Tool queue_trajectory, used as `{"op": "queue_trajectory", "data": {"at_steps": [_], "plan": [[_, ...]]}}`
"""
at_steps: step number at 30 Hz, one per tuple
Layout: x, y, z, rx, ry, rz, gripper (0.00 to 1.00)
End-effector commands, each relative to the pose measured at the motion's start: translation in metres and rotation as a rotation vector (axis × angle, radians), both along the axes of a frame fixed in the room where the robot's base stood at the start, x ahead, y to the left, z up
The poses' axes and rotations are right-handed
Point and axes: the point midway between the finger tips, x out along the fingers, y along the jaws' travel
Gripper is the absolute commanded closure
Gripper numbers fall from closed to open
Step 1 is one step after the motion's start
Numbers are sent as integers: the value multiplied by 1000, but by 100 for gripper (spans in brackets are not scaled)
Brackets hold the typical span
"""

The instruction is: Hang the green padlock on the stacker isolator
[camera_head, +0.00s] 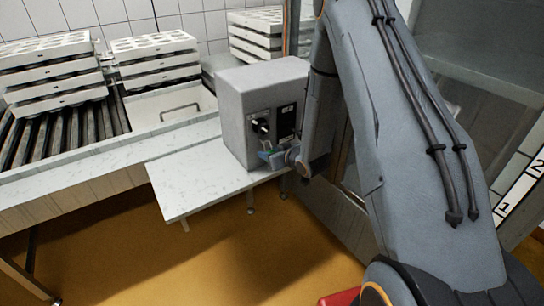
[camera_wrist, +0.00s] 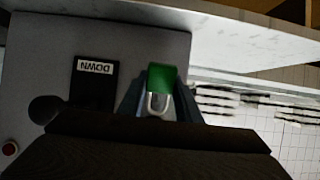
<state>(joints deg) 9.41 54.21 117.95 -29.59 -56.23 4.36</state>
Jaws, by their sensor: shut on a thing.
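The green padlock (camera_wrist: 161,77) shows in the wrist view between the two fingers of my gripper (camera_wrist: 160,92), with its silver shackle (camera_wrist: 157,103) towards the bottom of that view. My gripper is shut on the padlock's body. In the head view my gripper (camera_head: 270,155) is low in front of the grey control box (camera_head: 236,115), near its lower front edge. The box has a black rotary knob (camera_head: 260,126), which also shows in the wrist view (camera_wrist: 46,109), left of and apart from the padlock. I cannot read a label naming the stacker isolator.
A dark panel (camera_wrist: 94,82) with an upside-down "DOWN" label and a red button (camera_wrist: 9,148) are on the box face. The box stands on a pale marble shelf (camera_head: 190,185). Stacked white moulds (camera_head: 55,72) stand on rollers at left. My arm hides much of the right.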

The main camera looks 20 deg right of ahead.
Motion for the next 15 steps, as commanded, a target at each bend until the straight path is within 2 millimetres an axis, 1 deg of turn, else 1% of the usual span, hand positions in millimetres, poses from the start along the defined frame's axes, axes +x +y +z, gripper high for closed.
{"op": "queue_trajectory", "data": {"at_steps": [9, 15], "plan": [[17, 6, -1, 0, -1, 1, 96], [25, 8, -8, 0, -1, 1, 96]]}}
